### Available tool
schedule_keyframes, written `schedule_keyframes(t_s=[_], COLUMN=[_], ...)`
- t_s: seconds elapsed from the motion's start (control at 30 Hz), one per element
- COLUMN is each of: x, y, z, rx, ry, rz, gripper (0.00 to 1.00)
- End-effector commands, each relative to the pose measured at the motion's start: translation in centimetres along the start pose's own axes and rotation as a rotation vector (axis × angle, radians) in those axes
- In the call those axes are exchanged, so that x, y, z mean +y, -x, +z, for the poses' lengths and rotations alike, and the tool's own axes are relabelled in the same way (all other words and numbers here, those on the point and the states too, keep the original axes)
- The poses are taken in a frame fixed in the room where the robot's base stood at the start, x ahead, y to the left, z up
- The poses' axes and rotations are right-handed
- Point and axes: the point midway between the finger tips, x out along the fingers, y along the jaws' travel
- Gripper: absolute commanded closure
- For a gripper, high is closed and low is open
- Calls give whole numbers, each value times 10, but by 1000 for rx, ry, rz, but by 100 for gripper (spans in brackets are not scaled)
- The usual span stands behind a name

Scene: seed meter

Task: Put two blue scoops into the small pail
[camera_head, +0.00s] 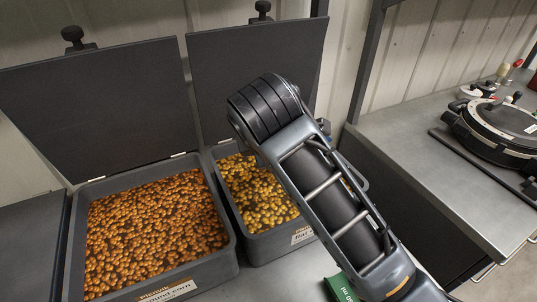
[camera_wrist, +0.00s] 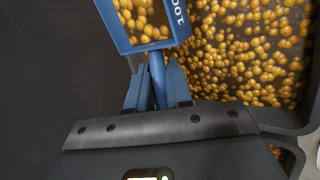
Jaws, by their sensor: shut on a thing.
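A blue scoop (camera_wrist: 185,32) shows at the top of the wrist view, with yellow-orange seeds in its cup and white print starting "100" on its side. My gripper (camera_wrist: 157,78) is shut on the scoop's blue handle. In the wrist view the scoop is in front of a bin (camera_wrist: 310,100) of scattered yellow seeds; its height above them is hard to tell. In the head view my arm hides the gripper and the scoop. The small pail is not seen in either view.
Two grey bins with raised lids stand at the left: round corn (camera_head: 228,250) and, by its partly hidden label, flat corn (camera_head: 262,250). A green object (camera_head: 341,288) marked in ml lies at the bottom edge. A round black device (camera_head: 500,130) sits on the right counter.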

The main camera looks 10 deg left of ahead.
Motion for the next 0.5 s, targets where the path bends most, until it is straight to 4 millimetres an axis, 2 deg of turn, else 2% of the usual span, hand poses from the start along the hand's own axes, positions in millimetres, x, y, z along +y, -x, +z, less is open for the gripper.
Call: schedule_keyframes(t_s=[0.5], x=[18], y=[31], z=[-7], rx=[-10], ry=[8], rz=[4], gripper=[100])
